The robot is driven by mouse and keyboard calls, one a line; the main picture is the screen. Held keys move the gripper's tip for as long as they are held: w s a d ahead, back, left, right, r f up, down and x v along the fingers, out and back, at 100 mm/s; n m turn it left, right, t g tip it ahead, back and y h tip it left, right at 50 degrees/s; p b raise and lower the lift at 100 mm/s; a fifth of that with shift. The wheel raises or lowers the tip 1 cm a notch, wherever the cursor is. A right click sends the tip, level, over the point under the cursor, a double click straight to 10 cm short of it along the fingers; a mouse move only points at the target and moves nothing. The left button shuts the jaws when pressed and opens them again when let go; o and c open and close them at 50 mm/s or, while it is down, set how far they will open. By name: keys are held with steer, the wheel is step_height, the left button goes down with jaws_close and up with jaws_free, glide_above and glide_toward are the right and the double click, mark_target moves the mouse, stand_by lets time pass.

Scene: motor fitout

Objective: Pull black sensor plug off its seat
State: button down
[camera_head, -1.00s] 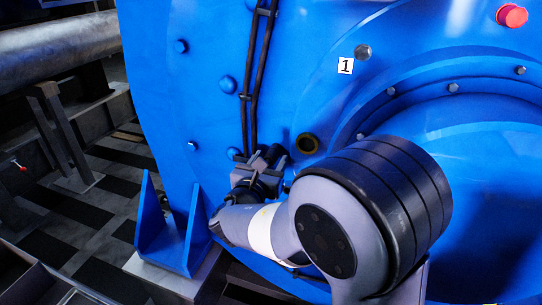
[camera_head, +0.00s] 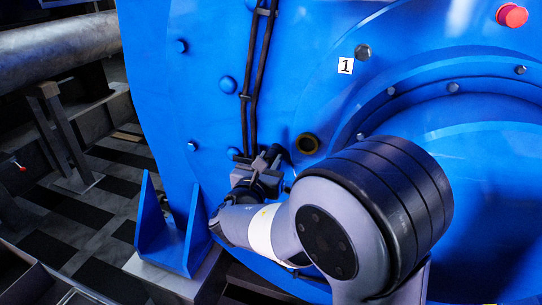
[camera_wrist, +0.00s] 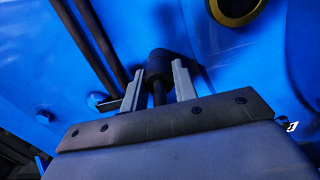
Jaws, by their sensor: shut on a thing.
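The black sensor plug (camera_wrist: 158,64) is a short dark cylinder between the fingertips of my gripper (camera_wrist: 160,80) in the wrist view. The two grey fingers are shut on it from left and right, with a dark stem running down between them. In the head view the plug (camera_head: 281,153) shows as a small dark shape at the tip of my gripper (camera_head: 266,160), close to the blue housing. A brass-rimmed round opening (camera_head: 307,143) lies just right of the plug, apart from it; it also shows in the wrist view (camera_wrist: 238,10). Whether the plug touches the housing is unclear.
The blue motor housing (camera_head: 300,60) fills the space behind my gripper. Two black cables (camera_head: 256,80) run down it. A blue bracket (camera_head: 172,235) stands at the lower left. Bolts, a number 1 label (camera_head: 345,66) and a red cap (camera_head: 512,15) are on the housing.

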mark_target(269, 161)
steer(key=shift+s+a, duration=0.1)
steer(key=shift+v, duration=2.85)
steer(key=p+v, duration=0.3)
steer(key=v, duration=1.9)
steer(key=shift+s+r, duration=0.1)
